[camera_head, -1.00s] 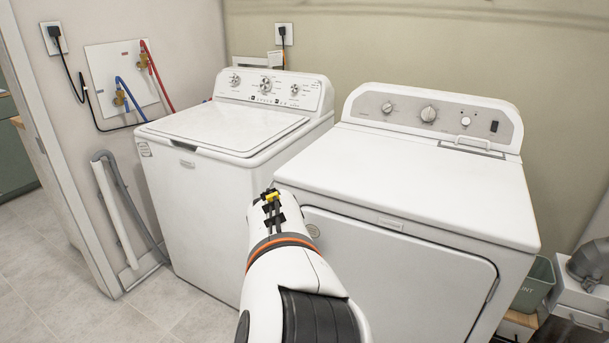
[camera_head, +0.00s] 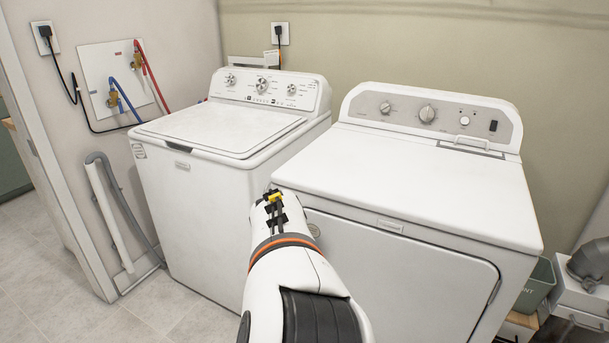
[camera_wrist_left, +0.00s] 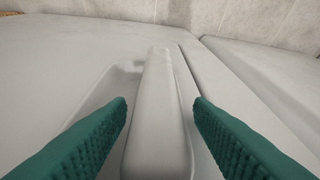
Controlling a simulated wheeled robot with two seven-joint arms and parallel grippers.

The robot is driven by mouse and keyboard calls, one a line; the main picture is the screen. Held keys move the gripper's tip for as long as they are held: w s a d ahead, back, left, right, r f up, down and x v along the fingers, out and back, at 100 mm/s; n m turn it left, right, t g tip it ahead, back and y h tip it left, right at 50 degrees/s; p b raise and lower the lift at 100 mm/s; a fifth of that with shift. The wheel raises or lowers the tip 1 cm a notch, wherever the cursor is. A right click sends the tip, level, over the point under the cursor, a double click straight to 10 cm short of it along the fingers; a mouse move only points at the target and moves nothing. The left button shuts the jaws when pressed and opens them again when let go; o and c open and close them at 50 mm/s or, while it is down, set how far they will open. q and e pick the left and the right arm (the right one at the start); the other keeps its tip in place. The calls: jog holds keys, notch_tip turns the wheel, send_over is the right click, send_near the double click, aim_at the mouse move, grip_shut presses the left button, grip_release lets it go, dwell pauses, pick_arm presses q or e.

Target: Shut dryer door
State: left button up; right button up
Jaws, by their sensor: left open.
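The white dryer (camera_head: 410,185) stands at the right in the head view. Its front door (camera_head: 400,275) looks flush or nearly flush with the cabinet; I cannot tell whether it is latched. My left arm comes up from the bottom and covers the door's left part. The left fingertips are hidden in the head view. In the left wrist view my left gripper (camera_wrist_left: 160,115) is open, its green fingers on either side of a raised white bar (camera_wrist_left: 158,85) beside a recess. The bar looks like a handle; no clear grip on it shows. My right gripper is out of view.
A white washer (camera_head: 225,125) stands left of the dryer, close beside it. Hoses and a wall box (camera_head: 95,60) are on the left wall. A grey-green bin (camera_head: 538,285) stands right of the dryer. The tiled floor (camera_head: 100,318) at front left is clear.

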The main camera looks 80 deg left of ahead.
pick_arm(q)
jog(key=p+v, duration=1.1)
jog(key=v, duration=0.1)
dwell(0.5)
